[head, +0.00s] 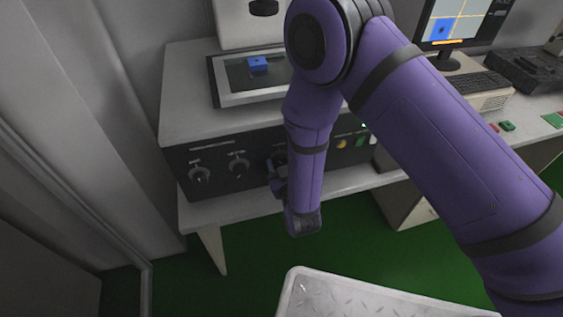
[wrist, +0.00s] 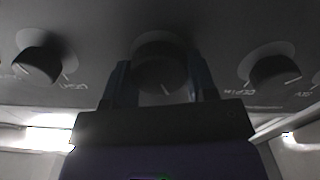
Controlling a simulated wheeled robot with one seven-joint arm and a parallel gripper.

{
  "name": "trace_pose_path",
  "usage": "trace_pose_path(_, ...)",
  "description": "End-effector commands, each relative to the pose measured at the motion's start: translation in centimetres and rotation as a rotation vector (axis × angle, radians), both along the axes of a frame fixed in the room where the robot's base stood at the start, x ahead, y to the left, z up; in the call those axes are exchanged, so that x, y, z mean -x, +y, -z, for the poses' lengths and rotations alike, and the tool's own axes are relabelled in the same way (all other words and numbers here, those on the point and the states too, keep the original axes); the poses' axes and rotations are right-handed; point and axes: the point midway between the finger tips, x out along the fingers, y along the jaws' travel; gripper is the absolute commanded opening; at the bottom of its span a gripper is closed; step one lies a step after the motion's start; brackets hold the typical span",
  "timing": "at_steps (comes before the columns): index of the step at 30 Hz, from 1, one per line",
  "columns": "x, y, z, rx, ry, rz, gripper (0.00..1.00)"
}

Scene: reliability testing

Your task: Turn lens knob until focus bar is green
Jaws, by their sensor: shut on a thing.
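My gripper (head: 276,174) is at the dark front panel of the machine (head: 180,120). In the wrist view its two fingers (wrist: 160,85) stand on either side of a round dark knob (wrist: 160,62), shut on it. This knob has a light pointer mark at its lower edge. Its label is hidden or unreadable, so I cannot tell by name whether it is the lens knob. The monitor (head: 458,22) at upper right shows a blue shape and an orange bar (head: 447,42) along the bottom of its picture.
Other knobs flank the held one in the wrist view, left (wrist: 38,62) and right (wrist: 275,75). A yellow button (head: 342,144) and a green button (head: 359,140) sit right on the panel. A blue block (head: 257,64) lies on the machine's top stage. A keyboard (head: 470,84) is at right.

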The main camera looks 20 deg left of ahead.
Motion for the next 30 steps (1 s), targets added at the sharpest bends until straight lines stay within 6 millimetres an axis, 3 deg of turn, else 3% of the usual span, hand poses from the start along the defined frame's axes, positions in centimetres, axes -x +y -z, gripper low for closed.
trace_pose_path(14,0.09,0.11,0.01,0.099,-0.062,-0.002,0.28)
trace_pose_path(30,0.23,0.28,0.14,0.484,-0.299,-0.002,0.28)
